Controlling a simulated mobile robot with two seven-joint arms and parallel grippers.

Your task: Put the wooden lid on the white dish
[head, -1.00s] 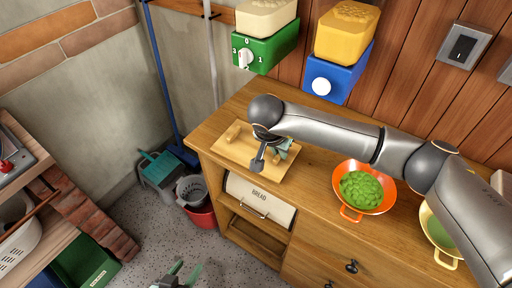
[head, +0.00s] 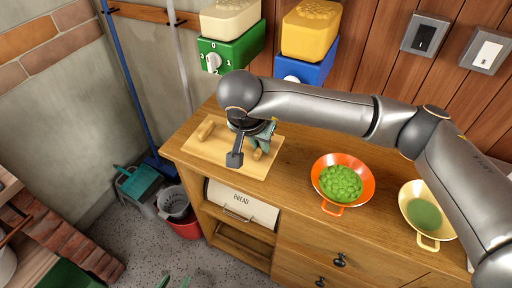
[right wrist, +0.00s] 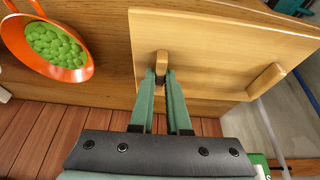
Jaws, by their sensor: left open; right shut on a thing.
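The wooden lid (head: 222,149), a flat rectangular board with two raised handles, is at the left end of the wooden counter. It also shows in the right wrist view (right wrist: 215,50). My right gripper (head: 262,143) is above its right part. In the right wrist view my right gripper (right wrist: 163,78) is shut on one handle of the lid. I cannot tell whether the lid is raised off the counter. A white dish-like thing (head: 6,264) is cut off at the left edge. My left gripper (head: 175,282) shows only green fingertips at the bottom edge, apart and empty.
An orange pan with green contents (head: 362,194) and a yellow pan (head: 411,192) stand on the counter (head: 300,190). Coloured dispensers hang on the wall above. Some floor is clear.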

